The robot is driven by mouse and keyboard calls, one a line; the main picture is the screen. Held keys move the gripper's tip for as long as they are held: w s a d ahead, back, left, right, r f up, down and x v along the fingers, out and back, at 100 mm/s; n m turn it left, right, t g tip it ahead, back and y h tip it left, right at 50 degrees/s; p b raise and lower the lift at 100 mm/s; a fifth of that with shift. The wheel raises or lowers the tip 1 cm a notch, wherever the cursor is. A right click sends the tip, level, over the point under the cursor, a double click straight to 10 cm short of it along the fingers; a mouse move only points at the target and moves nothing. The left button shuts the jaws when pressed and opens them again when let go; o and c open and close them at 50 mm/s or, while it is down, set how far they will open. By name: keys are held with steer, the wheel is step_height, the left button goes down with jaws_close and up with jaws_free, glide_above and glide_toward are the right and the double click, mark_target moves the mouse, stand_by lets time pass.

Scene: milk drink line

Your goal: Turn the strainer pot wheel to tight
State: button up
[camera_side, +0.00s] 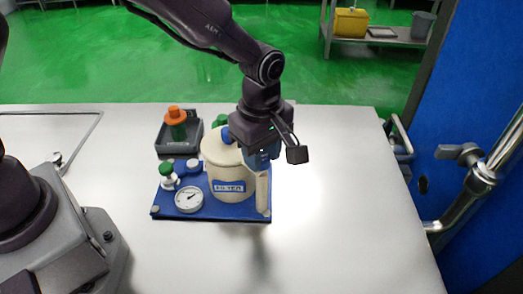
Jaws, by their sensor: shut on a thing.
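The strainer pot (222,172), a cream cylinder with a blue FILTER label (229,187), stands upright on a blue base plate (165,206). My gripper (257,170) points down at the pot's right upper side. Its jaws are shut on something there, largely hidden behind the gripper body. A blue part (226,135) shows at the pot's top, beside my gripper; I cannot tell if it belongs to the wheel. The wheel itself is not clearly visible, so its setting cannot be read.
A round gauge (189,199) and a green-capped white valve (168,174) are on the plate's left. The white table is clear in front and right. A blue wall with pipes (466,190) borders the right.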

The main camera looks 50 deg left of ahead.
steer(key=m, duration=0.5)
steer(key=shift+m, duration=0.4)
steer(key=m, duration=0.6)
steer(key=shift+r, duration=0.1)
steer(key=m, duration=0.5)
steer(key=shift+m, duration=0.4)
steer(key=m, duration=0.5)
steer(key=shift+m, duration=0.4)
steer(key=o, duration=0.9)
steer(key=shift+o, duration=0.2)
